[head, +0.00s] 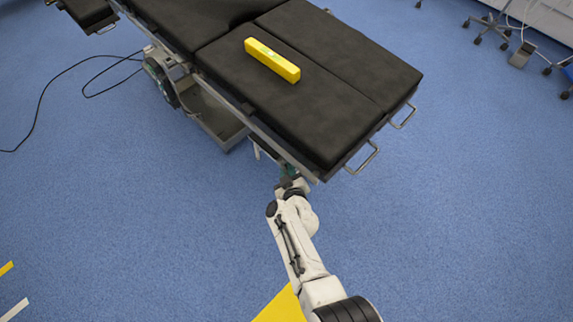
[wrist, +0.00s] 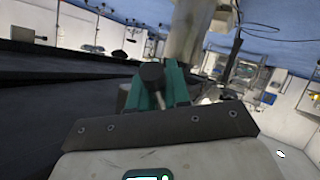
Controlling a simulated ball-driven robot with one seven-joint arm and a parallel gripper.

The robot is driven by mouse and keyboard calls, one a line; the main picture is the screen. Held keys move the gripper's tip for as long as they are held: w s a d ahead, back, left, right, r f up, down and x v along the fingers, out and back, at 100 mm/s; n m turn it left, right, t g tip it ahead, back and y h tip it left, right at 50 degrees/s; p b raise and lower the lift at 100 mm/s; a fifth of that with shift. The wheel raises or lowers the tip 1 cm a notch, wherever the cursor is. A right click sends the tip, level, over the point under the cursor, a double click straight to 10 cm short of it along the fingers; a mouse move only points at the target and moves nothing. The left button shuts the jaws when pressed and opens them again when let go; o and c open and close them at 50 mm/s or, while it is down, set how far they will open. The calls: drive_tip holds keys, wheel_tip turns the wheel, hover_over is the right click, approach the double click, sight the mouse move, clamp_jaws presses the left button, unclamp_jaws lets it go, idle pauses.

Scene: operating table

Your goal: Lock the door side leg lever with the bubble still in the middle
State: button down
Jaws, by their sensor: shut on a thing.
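The yellow spirit level (head: 272,60) lies on the black leg pad (head: 300,118) of the operating table in the head view. A small green vial shows on its upper face, but the bubble is too small to read. My gripper (head: 290,172) is at the side rail, just below the near edge of the pad. In the wrist view, the teal fingers of my gripper (wrist: 164,88) are shut on a dark round-ended part, which looks like the lever (wrist: 152,72). The shaft of the lever is mostly hidden by the fingers. I cannot tell whether it is locked.
A second leg pad (head: 345,50) lies alongside, with metal loop handles (head: 364,158) at the foot end. A black cable (head: 65,75) runs on the blue floor at the left. Wheeled equipment (head: 490,28) stands at the far right. Floor around the foot end is clear.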

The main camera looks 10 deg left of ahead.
drive_tip(key=shift+s+d+g+h+p, duration=0.2)
drive_tip(key=shift+d+g+h+p, duration=0.1)
drive_tip(key=shift+p, duration=0.4)
drive_tip(key=c, duration=1.2)
unclamp_jaws()
drive_tip(key=shift+a, duration=0.1)
drive_tip(key=shift+o, duration=0.2)
drive_tip(key=shift+w+r, duration=0.1)
drive_tip(key=shift+r, duration=0.1)
